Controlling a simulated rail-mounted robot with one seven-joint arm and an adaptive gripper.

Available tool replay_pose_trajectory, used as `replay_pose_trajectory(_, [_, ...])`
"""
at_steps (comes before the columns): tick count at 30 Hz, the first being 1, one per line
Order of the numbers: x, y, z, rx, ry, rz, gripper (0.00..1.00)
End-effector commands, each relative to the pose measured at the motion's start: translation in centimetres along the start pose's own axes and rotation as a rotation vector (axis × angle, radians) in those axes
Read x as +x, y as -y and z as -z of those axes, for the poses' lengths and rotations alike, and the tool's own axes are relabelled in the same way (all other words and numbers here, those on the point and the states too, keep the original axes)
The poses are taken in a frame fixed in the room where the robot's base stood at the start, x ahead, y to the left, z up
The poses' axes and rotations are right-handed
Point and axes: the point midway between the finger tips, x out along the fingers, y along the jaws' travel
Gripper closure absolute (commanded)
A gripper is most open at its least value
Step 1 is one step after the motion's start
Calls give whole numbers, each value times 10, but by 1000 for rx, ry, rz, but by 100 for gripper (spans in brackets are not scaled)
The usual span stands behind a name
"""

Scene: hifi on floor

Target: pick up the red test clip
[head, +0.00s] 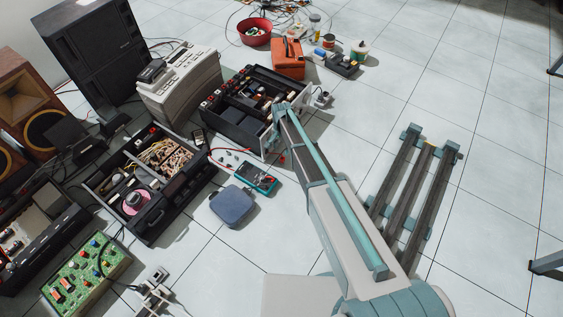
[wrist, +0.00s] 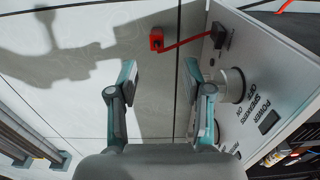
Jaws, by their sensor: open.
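The red test clip (wrist: 157,38) lies on the pale tiled floor in the wrist view, beyond the fingertips and roughly between them. A short red lead (wrist: 184,43) runs from it to a black plug at the amplifier's white front panel (wrist: 262,95). My gripper (wrist: 159,75) is open and empty, with its fingers apart, the right one close to the panel's knobs. In the head view a small red spot (head: 282,158) near the amplifier's near corner looks like the clip. My arm hides much of the gripper there.
The open black amplifier (head: 250,105) stands beside my arm. A teal multimeter (head: 257,178) with red lead and a blue pouch (head: 234,206) lie nearby. An orange case (head: 288,60) stands behind. A grey rail frame (head: 410,195) is at right; open floor lies beyond it.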

Motion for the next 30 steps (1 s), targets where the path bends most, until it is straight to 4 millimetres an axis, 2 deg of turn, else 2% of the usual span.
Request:
replay_pose_trajectory(1, [12,0,0,0,1,-1,50])
replay_pose_trajectory(3, [23,0,0,-1,2,-2,50])
replay_pose_trajectory(13, [46,-2,-1,-1,1,-1,50])
replay_pose_trajectory(21, [80,-5,-2,-2,2,-2,50])
replay_pose_trajectory(24, [87,-4,-2,-2,1,-1,50])
replay_pose_trajectory(30, [86,-5,-2,-2,1,-1,50])
